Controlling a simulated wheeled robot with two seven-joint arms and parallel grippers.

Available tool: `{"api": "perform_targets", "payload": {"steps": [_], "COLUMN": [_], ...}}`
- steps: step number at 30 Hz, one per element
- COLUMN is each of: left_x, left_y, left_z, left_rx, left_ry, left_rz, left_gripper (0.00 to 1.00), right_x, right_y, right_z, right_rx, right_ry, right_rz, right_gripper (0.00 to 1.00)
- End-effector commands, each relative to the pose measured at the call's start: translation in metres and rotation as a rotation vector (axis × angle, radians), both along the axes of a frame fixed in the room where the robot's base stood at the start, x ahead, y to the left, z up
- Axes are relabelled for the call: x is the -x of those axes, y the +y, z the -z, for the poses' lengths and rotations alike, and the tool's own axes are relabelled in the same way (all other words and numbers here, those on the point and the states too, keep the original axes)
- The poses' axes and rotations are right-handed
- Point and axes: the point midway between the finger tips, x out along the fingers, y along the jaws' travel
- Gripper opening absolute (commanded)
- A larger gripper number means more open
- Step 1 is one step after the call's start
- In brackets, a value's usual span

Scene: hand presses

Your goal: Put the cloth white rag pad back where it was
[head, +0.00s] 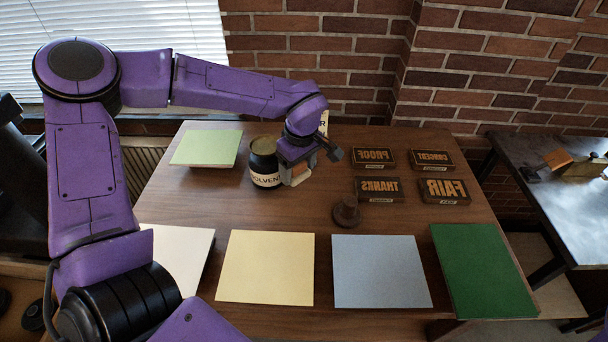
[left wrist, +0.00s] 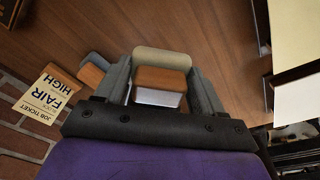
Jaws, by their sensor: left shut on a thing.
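My left gripper (head: 302,168) is shut on a pad with a cream cloth-like face and a brown wooden body. The cream part of the pad (head: 299,176) shows below the fingers in the head view, just right of the solvent jar (head: 265,165). In the left wrist view the rag pad (left wrist: 162,62) lies between the two fingers of my left gripper (left wrist: 164,85), its wooden body nearer the palm. I cannot tell whether the pad touches the table. My right gripper is not in view.
Plates lettered PROOF (head: 374,158), CONCERT (head: 431,159), THANKS (head: 379,189) and FAIR (head: 444,191) lie right. A dark round knobbed piece (head: 347,213) stands mid-table. White, yellow (head: 265,268), blue (head: 381,271) and green (head: 483,270) sheets or stacks line the front. A job ticket (left wrist: 45,98) stands behind.

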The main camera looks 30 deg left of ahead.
Motion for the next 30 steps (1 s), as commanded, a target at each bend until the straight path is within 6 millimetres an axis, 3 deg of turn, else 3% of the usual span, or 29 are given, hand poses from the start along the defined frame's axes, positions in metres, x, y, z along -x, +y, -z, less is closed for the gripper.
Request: {"api": "perform_targets", "payload": {"steps": [1,5,9,13,23,24,26,30], "left_x": [-0.009,-0.027,-0.039,-0.038,-0.038,-0.038,-0.038,-0.037], "left_y": [0.002,0.006,0.009,0.009,0.009,0.009,0.009,0.009], "left_z": [0.013,0.033,0.049,0.071,0.078,0.079,0.078,0.078], "left_rx": [-0.003,-0.001,-0.003,-0.001,0.0,0.0,-0.001,-0.001], "left_ry": [0.009,0.008,0.01,0.009,0.008,0.007,0.007,0.008], "left_rz": [-0.001,-0.001,-0.002,-0.003,-0.003,-0.004,-0.004,-0.004], "left_gripper": [0.44,0.44,0.44,0.44,0.44,0.72,0.91,0.94], "right_x": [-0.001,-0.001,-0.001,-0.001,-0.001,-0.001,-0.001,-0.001], "right_y": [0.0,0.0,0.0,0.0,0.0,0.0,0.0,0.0], "right_z": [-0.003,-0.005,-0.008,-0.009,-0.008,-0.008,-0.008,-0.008], "right_rx": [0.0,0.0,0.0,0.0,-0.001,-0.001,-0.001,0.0], "right_ry": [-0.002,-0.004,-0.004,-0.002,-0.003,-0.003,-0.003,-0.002], "right_rz": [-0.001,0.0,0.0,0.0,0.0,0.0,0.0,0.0], "right_gripper": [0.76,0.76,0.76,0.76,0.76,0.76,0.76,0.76]}}
